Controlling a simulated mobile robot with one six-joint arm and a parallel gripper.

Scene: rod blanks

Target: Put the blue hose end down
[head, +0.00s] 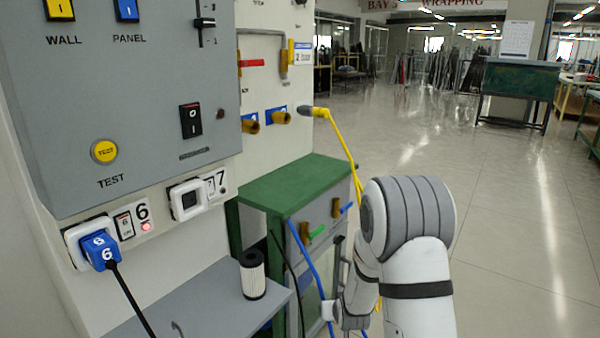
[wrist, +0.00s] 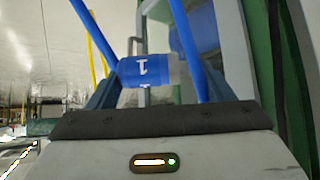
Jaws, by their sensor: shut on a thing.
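A blue hose (head: 308,258) runs down past the front of the green cabinet to my gripper, low in the head view. In the wrist view, a blue piece marked 1 (wrist: 143,71), which looks like the hose end, lies between the dark fingers of my gripper (wrist: 155,88). My gripper is shut on it. Blue hose lengths (wrist: 95,28) cross the upper part of the wrist view. My arm hides part of the hose in the head view, and I cannot tell what lies directly under the hose end.
A green-topped cabinet (head: 290,182) with coloured taps stands close left of my arm. A grey shelf (head: 215,298) holds a dark-and-white cylinder (head: 252,276). A yellow hose (head: 343,150) hangs from the wall panel beside my arm. Open floor (head: 500,240) lies to the right.

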